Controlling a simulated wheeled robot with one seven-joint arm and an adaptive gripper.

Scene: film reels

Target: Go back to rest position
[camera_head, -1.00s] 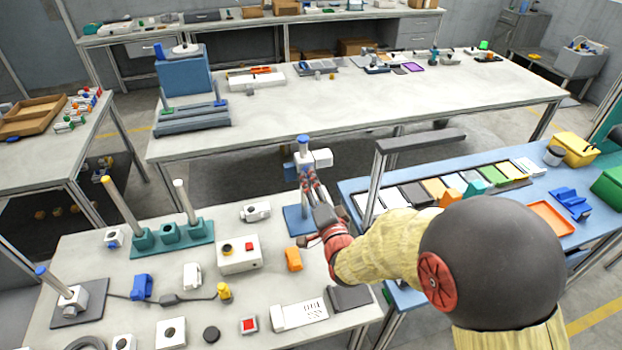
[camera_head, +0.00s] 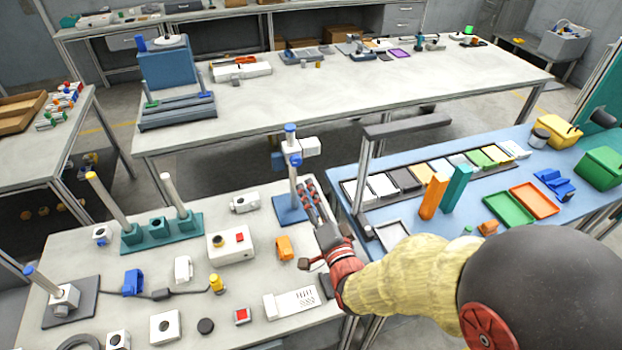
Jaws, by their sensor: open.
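My gripper (camera_head: 309,190) is at the far end of my arm, above the right side of the near white table (camera_head: 75,238). Its dark fingers with red parts point away from me, toward a blue-based stand (camera_head: 290,210) with a blue-topped post. The fingers are apart and nothing shows between them. In the picture the gripper overlaps the stand; I cannot tell whether they touch. My arm in its yellowish sleeve crosses the lower right of the view.
An orange block (camera_head: 284,248) and a white box with a red button (camera_head: 231,243) lie left of my gripper. A grey overhead bar (camera_head: 408,126) stands to its right. The blue table (camera_head: 400,215) holds green (camera_head: 508,208) and orange (camera_head: 535,200) trays and upright blocks.

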